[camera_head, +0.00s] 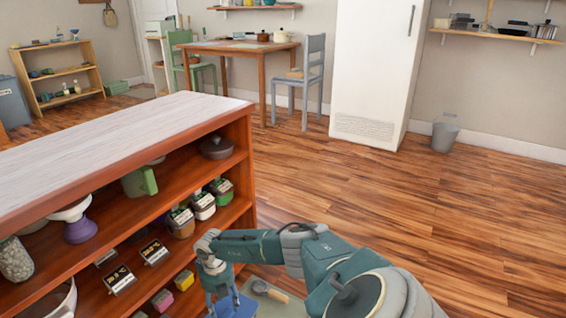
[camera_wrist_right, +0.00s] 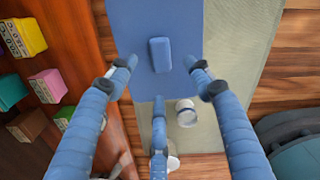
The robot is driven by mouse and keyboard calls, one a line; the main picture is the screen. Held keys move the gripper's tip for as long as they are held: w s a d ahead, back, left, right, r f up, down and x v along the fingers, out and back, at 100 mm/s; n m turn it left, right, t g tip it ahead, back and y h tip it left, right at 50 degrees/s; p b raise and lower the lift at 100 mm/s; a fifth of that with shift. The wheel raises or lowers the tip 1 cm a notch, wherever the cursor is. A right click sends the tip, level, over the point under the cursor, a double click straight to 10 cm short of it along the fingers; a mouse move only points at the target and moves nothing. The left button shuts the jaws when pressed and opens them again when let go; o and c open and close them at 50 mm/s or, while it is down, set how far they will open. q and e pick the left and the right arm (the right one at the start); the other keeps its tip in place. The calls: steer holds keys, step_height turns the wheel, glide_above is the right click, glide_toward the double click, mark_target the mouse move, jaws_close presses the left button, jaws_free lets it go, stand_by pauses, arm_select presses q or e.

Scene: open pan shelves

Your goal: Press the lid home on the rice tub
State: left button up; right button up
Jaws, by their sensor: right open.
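Several labelled tubs stand on the middle shelf in the head view: one with brown contents (camera_head: 181,222), a pale one (camera_head: 203,205) and a green one (camera_head: 221,190). I cannot tell which holds rice, and no loose lid is clearly recognisable. My right gripper (camera_wrist_right: 159,75) is open and empty in the right wrist view, its fingers spread over a blue mat. A rounded blue block (camera_wrist_right: 160,55) lies on that mat, beyond the fingertips. My left gripper is not in view.
The wooden shelf unit (camera_head: 120,150) fills the left of the head view. Yellow (camera_wrist_right: 28,36) and pink (camera_wrist_right: 47,86) boxes lie left of my right gripper. A grey-green mat (camera_wrist_right: 238,50) is at right. Open floor lies beyond, with a grey bin (camera_head: 445,136).

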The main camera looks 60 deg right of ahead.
steer(key=shift+r+p, duration=0.9)
steer(key=shift+r, duration=0.1)
step_height(320, 180, up, 12)
stand_by(0.3)
